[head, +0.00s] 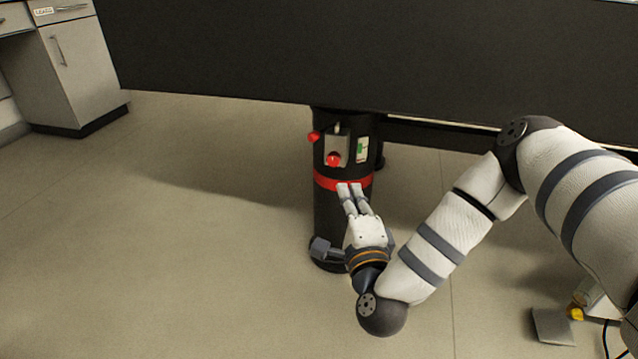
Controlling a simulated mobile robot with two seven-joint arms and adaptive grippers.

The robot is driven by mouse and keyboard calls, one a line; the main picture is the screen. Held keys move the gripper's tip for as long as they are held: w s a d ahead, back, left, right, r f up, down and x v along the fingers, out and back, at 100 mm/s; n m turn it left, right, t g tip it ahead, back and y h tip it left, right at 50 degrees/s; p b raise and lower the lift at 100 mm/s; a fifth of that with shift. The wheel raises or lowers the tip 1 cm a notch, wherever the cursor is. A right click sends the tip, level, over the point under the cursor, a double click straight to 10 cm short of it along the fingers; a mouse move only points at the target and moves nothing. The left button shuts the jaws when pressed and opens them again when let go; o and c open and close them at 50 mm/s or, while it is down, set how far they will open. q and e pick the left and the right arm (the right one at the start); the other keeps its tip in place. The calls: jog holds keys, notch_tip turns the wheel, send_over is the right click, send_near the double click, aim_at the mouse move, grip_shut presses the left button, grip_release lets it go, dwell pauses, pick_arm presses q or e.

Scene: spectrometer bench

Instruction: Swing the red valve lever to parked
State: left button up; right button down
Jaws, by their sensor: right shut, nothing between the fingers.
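A black cylindrical column (328,213) stands under the dark bench and has a red band (326,182) around it. Above the band is a small grey plate (336,146) with a red round knob (333,159) at its lower end. A second red knob (314,136) sticks out at the column's left side. I cannot tell which red part is the valve lever's handle. My right gripper (350,187) is shut and empty, fingers pointing up, in front of the red band and just below the lower knob. It hides part of the column. My left gripper is not in view.
A green and white label (362,149) is on the column's right. The dark bench side (300,50) overhangs above. A grey block (319,248) shows near the column's foot. A grey cabinet (75,60) stands at far left. The floor to the left is clear.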

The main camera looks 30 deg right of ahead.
pick_arm(q)
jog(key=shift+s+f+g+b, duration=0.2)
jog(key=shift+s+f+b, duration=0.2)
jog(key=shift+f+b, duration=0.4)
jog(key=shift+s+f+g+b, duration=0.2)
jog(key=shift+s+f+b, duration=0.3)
jog(key=shift+b, duration=0.45)
pick_arm(e)
jog(key=w+a+r+x, duration=0.1)
jog(key=a+x, duration=0.1)
jog(key=x, duration=1.1)
jog(key=shift+r, duration=0.2)
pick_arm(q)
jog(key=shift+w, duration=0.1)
pick_arm(e)
jog(key=shift+w+a, duration=0.1)
jog(key=shift+w+a, duration=0.65)
jog(key=shift+w, duration=0.3)
